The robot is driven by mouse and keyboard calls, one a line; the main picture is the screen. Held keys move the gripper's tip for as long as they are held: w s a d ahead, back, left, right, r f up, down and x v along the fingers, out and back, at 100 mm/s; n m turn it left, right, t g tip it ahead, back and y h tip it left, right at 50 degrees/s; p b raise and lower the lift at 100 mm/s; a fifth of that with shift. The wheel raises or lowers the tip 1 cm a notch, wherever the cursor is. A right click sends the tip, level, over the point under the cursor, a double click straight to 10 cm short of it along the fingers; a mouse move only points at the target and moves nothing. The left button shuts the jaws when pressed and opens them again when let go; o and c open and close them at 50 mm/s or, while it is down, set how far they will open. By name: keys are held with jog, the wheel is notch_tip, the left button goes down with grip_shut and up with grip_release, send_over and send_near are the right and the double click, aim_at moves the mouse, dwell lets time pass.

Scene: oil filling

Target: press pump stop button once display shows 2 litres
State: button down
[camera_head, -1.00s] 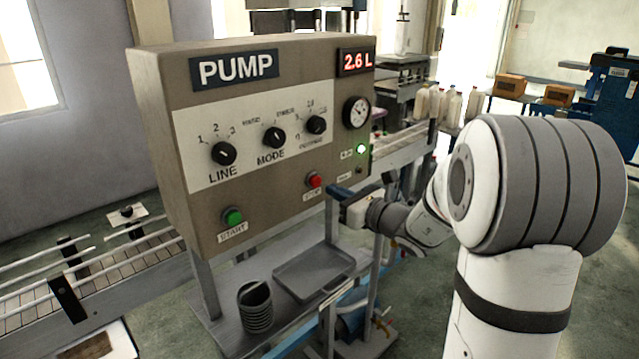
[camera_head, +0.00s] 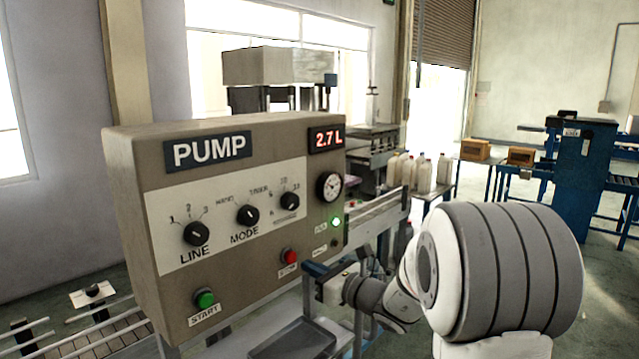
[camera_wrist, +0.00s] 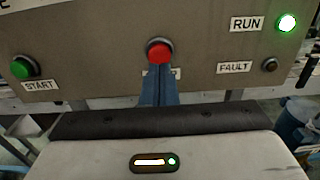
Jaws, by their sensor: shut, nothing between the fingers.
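The pump panel (camera_head: 175,258) is a beige box with a red-digit display (camera_head: 327,139) that reads 2.7 L. The red stop button (camera_head: 289,256) sits low on the panel, right of the green start button (camera_head: 204,298). In the wrist view the red button (camera_wrist: 159,51) is at upper centre. My gripper (camera_head: 318,270) is in front of the panel, just right of and below the red button. In the wrist view its shut, empty blue fingers (camera_wrist: 159,82) point at the panel just below the button and cover part of its label. I cannot tell whether they touch the panel.
The green RUN lamp (camera_head: 336,222) is lit; the FAULT lamp (camera_wrist: 270,65) is dark. Three knobs and a gauge (camera_head: 329,186) are above the buttons. A grey tray (camera_head: 300,340) is below the panel. White bottles (camera_head: 424,175) stand behind on a conveyor.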

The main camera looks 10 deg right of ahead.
jog(key=shift+w+a, duration=0.1)
dwell(0.3)
jog(key=shift+b+x, duration=0.6)
jog(key=shift+x, duration=1.2)
jog(key=b, duration=0.1)
send_near(293, 259)
jog(key=shift+v, duration=0.8)
